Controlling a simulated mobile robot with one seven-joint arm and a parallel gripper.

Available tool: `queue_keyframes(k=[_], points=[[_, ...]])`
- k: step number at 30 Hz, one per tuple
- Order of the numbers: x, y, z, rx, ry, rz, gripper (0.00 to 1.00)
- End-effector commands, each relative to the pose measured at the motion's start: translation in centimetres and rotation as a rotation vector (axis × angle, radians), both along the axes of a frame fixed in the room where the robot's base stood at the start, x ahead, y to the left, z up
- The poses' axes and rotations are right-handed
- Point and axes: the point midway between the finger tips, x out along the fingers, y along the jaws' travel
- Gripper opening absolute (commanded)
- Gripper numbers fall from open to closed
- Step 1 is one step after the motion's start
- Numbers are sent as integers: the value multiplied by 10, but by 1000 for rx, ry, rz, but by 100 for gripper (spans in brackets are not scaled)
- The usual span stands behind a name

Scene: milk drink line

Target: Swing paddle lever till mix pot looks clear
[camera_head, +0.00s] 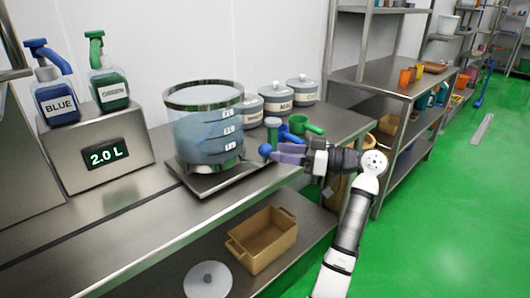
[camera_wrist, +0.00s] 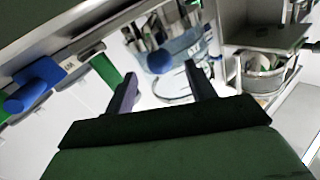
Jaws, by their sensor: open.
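The mix pot (camera_head: 207,130) is a clear round vessel with a dark rim and level marks on its side, standing on a metal plate on the bench. It holds bluish see-through liquid. The paddle lever's blue ball knob (camera_head: 265,149) shows at the pot's lower right. My gripper (camera_head: 275,152) is open, its fingers pointing left at the knob. The lever's shaft is hidden in the head view.
A tan crate (camera_head: 262,240) sits on the lower shelf.

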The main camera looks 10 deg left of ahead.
Motion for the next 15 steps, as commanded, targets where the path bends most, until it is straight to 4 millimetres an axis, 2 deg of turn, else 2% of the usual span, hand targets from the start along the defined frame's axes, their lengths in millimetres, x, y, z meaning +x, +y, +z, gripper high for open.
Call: queue_keyframes(k=[1, 6, 10, 15], points=[[-1, -13, -2, 1, 0, -2, 55], [-5, -45, -1, 0, 1, -1, 55], [-7, -60, -1, 0, 1, 1, 55], [-8, -67, 0, 0, 1, 2, 55]])
